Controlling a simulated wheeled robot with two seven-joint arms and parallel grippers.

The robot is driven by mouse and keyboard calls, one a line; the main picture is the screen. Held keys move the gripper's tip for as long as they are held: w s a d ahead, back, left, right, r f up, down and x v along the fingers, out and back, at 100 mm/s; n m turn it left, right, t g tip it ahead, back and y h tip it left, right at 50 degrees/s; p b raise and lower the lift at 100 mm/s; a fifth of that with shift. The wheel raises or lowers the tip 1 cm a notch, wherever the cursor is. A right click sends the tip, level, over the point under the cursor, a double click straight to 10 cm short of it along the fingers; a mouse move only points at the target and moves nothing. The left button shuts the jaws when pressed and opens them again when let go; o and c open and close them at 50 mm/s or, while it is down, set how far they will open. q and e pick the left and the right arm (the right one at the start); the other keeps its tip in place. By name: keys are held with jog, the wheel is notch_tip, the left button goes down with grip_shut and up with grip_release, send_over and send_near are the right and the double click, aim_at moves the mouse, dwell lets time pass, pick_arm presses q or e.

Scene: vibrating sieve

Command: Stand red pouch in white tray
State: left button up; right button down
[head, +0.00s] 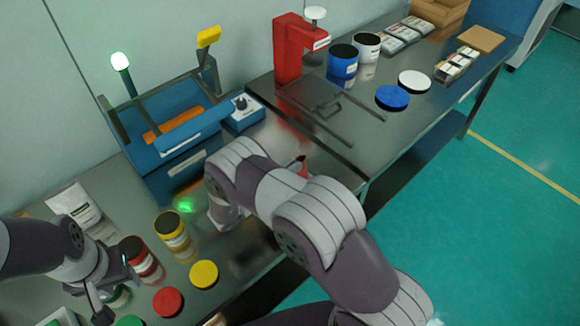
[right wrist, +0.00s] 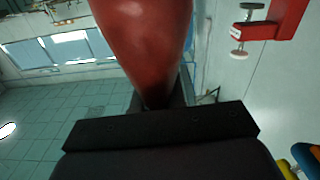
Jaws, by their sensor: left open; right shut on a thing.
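The red pouch (right wrist: 145,40) fills the upper middle of the right wrist view, its narrow end in the jaws of my right gripper (right wrist: 158,98). In the head view my right arm hides that gripper; a small red patch (head: 303,165) beside the arm may be part of the pouch. My left gripper (head: 112,295) is open at the lower left, close to a red-labelled jar (head: 138,255). I cannot make out the white tray for certain; a pale container edge (head: 60,318) shows at the bottom left.
A blue sieve machine (head: 165,140) with a control box (head: 243,112) stands behind my right arm. A white pouch (head: 75,205), a yellow jar (head: 172,230) and several coloured lids (head: 204,274) are on the near table. A red press (head: 290,50) stands on the far table.

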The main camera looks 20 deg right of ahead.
jog(key=c, duration=1.2)
grip_release()
jog(key=shift+a, duration=0.1)
